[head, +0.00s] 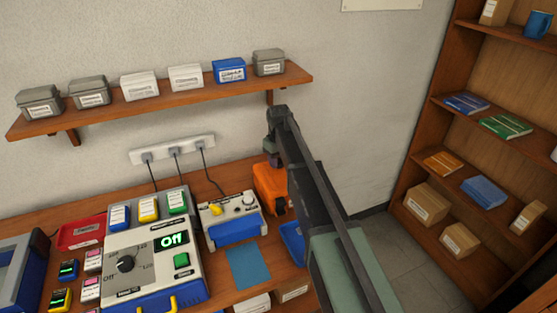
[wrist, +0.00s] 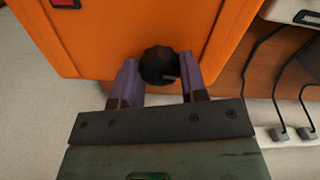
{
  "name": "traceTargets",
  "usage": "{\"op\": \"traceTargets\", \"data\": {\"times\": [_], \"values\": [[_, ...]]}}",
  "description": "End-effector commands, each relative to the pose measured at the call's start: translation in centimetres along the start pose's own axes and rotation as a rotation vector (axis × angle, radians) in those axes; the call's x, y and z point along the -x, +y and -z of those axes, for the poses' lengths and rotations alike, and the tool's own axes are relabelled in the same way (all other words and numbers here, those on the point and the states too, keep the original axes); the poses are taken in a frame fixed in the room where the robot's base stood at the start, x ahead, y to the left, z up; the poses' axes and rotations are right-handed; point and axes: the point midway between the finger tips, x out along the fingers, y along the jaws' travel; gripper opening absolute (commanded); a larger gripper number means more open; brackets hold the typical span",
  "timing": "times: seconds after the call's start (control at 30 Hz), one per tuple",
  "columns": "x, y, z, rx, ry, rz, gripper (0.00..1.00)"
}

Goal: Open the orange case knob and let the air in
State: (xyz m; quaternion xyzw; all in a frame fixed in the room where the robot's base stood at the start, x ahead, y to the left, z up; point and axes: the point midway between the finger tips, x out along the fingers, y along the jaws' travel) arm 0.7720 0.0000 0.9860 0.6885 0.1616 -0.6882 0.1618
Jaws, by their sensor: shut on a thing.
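The orange case (head: 265,187) stands on the bench at its right end, partly hidden behind my arm. In the wrist view the orange case (wrist: 120,35) fills the upper middle. Its round black knob (wrist: 158,66) sits between my two fingers. My gripper (wrist: 160,80) is shut on the knob, with a finger on each side. A small red and dark part (wrist: 66,3) shows on the case at the top left.
A blue tray (head: 292,238) lies near my arm. A wall shelf (head: 200,97) holds several boxes. A bookcase (head: 430,150) stands right.

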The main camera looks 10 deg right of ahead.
Motion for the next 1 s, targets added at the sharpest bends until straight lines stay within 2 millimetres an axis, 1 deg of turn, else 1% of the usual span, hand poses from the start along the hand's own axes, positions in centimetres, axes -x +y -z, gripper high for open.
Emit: {"op": "traceTargets", "data": {"times": [0.3,0.8,0.83,0.9,1.0], "values": [[-0.01,-0.01,-0.03,0.119,-0.001,0.0,0.16],[-0.01,-0.01,-0.02,0.14,0.0,0.0,0.16],[-0.01,-0.01,-0.02,0.14,0.0,0.0,0.41],[-0.01,-0.01,-0.02,0.14,0.0,0.0,0.52],[-0.01,-0.01,-0.02,0.139,0.0,0.0,0.65]]}}
